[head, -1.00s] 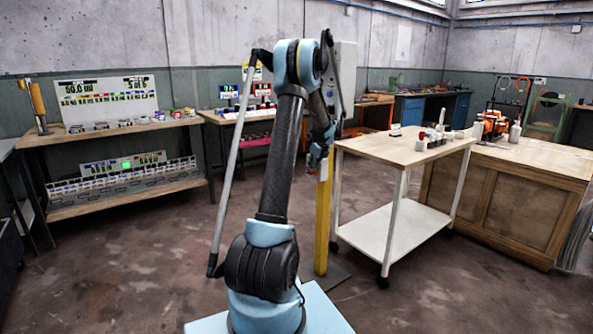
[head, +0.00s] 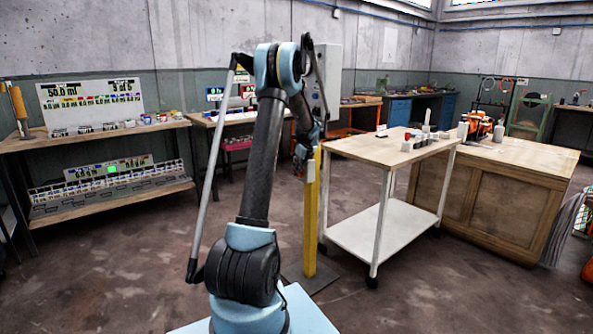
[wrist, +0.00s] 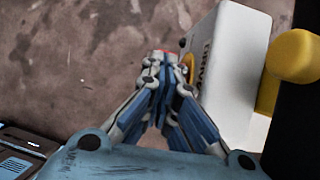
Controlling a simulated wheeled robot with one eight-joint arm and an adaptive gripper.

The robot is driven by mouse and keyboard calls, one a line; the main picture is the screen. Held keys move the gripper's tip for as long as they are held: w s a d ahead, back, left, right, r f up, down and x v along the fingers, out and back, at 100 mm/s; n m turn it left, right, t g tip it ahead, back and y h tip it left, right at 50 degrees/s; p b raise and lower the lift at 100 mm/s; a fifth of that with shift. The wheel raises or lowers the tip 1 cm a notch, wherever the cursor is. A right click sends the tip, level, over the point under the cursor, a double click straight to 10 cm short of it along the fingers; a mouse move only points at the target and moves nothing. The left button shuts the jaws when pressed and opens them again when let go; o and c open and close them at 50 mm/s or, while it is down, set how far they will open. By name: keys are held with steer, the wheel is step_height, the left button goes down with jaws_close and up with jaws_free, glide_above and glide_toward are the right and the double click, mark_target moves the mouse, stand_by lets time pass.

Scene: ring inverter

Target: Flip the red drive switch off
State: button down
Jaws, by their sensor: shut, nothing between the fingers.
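A white box (wrist: 232,65) with dark lettering, not fully readable, is at the right of the wrist view, fixed beside a yellow post (wrist: 292,60). A small yellow-orange part (wrist: 187,65) shows on its left face. My gripper (wrist: 164,58) is shut and empty, its tips close to that face. A small red patch (wrist: 166,51) shows at the tips; I cannot tell if it is the switch or part of the fingers, or whether they touch. In the head view my gripper (head: 300,157) hangs by the top of the yellow post (head: 311,225); the switch is not clear there.
A wooden-topped cart (head: 385,147) with small items stands right of the post, with a wooden cabinet (head: 495,205) beyond. A shelf bench (head: 95,137) is at the left. The floor (head: 130,270) between is clear.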

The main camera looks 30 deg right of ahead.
steer(key=shift+r, duration=0.15)
stand_by(0.8)
steer(key=shift+r, duration=0.65)
steer(key=v, duration=1.3)
steer(key=shift+s, duration=0.6)
steer(key=shift+r, duration=0.15)
